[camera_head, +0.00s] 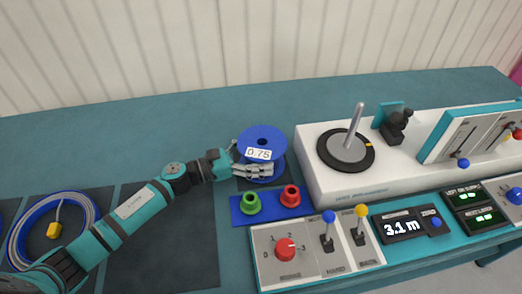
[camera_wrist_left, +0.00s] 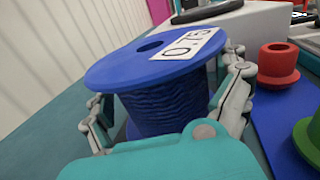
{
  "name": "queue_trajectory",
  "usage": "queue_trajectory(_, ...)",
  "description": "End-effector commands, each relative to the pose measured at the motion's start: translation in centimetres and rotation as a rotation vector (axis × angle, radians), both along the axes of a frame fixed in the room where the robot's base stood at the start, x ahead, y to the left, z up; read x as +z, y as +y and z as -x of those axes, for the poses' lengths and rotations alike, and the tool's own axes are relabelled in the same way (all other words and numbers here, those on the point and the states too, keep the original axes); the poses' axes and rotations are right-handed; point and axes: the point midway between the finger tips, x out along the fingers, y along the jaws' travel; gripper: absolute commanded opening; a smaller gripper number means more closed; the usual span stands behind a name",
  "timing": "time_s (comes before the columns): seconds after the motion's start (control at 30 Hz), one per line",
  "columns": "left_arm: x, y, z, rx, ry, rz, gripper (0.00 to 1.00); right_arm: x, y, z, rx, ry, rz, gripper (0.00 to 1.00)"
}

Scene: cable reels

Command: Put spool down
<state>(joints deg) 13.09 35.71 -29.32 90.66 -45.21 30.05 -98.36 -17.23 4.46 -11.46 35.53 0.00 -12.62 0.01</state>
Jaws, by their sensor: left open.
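A blue spool (camera_head: 262,139) labelled 0.75 stands upright on a dark mat on the teal bench, left of the white machine. In the left wrist view the spool (camera_wrist_left: 168,108) shows blue cable wound between its flanges. My left gripper (camera_head: 254,169) is around the spool from the left. Its fingers (camera_wrist_left: 168,105) lie on either side of the wound part, below the top flange. The gripper is open. Whether the fingers touch the spool is hard to tell. My right gripper is not in view.
A blue plate with a green peg (camera_head: 250,203) and a red peg (camera_head: 290,195) lies just in front of the spool. The white machine with a turntable (camera_head: 346,149) stands to the right. A control panel (camera_head: 318,250) is at the front. A dark mat at left holds a blue-grey cable coil (camera_head: 52,225).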

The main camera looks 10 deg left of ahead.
Motion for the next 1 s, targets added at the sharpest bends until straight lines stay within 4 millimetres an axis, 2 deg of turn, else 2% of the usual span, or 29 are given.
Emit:
queue_trajectory(0.03,-0.5,0.9,0.7,0.001,0.003,-0.004,1.0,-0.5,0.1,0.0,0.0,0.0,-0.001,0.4)
queue_trajectory(0.3,-0.5,5.6,4.2,0.0,0.004,-0.002,1.0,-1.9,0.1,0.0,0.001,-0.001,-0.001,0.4)
queue_trajectory(0.5,-0.3,8.0,5.9,0.0,0.003,-0.002,1.0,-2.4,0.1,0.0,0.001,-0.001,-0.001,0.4)
queue_trajectory(0.7,-0.1,8.7,6.4,-0.001,0.0,-0.001,1.0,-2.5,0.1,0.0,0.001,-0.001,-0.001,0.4)
queue_trajectory(1.0,0.0,8.7,6.4,-0.001,0.0,-0.001,1.0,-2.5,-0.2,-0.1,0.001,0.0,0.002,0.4)
